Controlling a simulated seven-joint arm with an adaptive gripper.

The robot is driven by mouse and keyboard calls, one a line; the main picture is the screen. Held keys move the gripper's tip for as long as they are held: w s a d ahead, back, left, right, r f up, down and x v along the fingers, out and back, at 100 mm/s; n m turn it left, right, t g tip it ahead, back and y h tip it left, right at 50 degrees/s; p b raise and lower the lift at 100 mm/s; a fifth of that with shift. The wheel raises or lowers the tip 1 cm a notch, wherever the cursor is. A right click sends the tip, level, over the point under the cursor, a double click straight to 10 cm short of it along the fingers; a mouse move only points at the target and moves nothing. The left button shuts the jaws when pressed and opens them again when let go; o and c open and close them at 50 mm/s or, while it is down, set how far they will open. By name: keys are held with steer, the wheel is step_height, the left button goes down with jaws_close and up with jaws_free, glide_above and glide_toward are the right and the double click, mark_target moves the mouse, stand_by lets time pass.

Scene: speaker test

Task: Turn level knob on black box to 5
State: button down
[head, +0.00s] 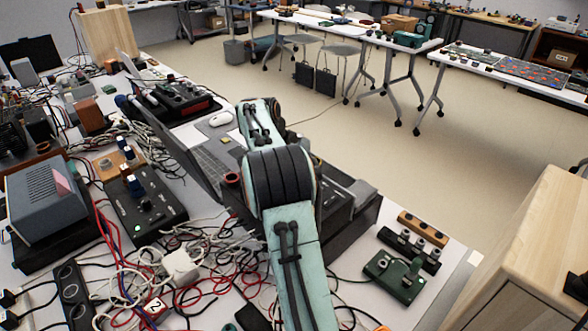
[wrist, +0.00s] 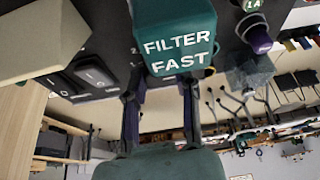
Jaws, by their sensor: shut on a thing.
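In the wrist view, my gripper (wrist: 160,90) reaches up from the bottom edge with one finger on each side of a teal block marked "FILTER FAST" (wrist: 177,45). It is shut on this block, at a dark panel (wrist: 105,22) along the top. A purple knob (wrist: 259,42) and a green cap with letters (wrist: 256,6) sit to the right, apart from the fingers. I cannot tell which is the level knob, and I see no number 5. In the head view, my arm hides the gripper and covers part of a large black box (head: 350,226).
An open laptop (head: 203,165) lies left of my arm. Tangled cables (head: 205,262) and a black control box (head: 140,210) crowd the left table. A green device (head: 396,277) stands right of the black box. A wooden cabinet (head: 540,245) is at far right; open floor lies beyond.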

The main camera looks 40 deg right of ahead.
steer(key=shift+m, duration=0.3)
steer(key=c, duration=0.8)
jaws_free()
steer(key=v, duration=1.2)
steer(key=shift+w, duration=0.1)
